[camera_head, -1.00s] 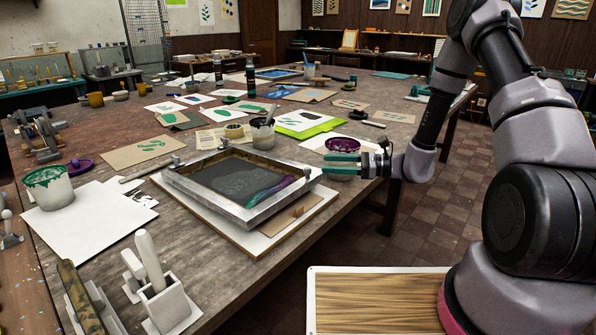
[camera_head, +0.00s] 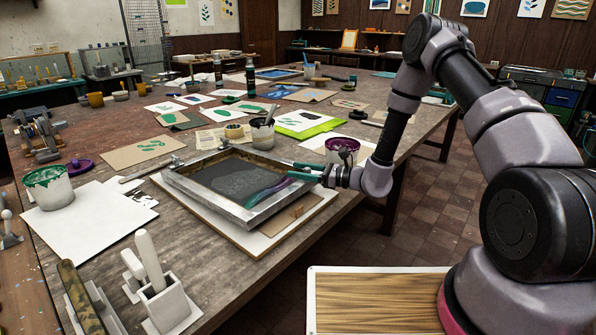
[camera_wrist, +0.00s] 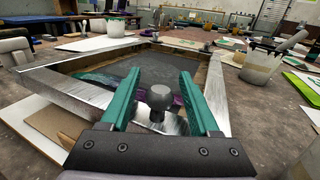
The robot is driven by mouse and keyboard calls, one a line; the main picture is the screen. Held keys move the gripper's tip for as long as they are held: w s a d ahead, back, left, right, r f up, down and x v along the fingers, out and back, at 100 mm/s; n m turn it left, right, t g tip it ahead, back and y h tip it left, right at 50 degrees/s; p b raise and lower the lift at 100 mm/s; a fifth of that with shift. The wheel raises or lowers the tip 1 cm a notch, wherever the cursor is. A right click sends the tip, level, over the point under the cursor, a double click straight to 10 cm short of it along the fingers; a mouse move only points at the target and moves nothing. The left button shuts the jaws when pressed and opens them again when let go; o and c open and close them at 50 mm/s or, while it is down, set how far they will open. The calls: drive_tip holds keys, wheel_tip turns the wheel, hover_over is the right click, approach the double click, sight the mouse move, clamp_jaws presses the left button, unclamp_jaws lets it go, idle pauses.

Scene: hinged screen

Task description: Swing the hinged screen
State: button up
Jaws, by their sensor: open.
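The hinged screen (camera_head: 268,212) is a metal frame with dark grey mesh, lying low and nearly flat over a pale board on the table. Green and purple ink lies along its right side. Its metal rails also show in the wrist view (camera_wrist: 70,88). My gripper (camera_head: 297,171) is at the frame's right side, with its teal fingers reaching over that rail. In the wrist view my gripper (camera_wrist: 159,75) is open, with a grey knob (camera_wrist: 160,97) showing between the fingers. I cannot tell whether either finger touches the knob.
A purple-ink tub (camera_head: 342,150) stands close behind my gripper. A grey pot with a tool (camera_head: 263,133) stands behind the screen. A green-ink bucket (camera_head: 48,187) and white paper (camera_head: 88,222) lie to the left. A white holder (camera_head: 165,300) stands in front.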

drive_tip(key=shift+a, duration=0.25)
clamp_jaws()
idle(1.4)
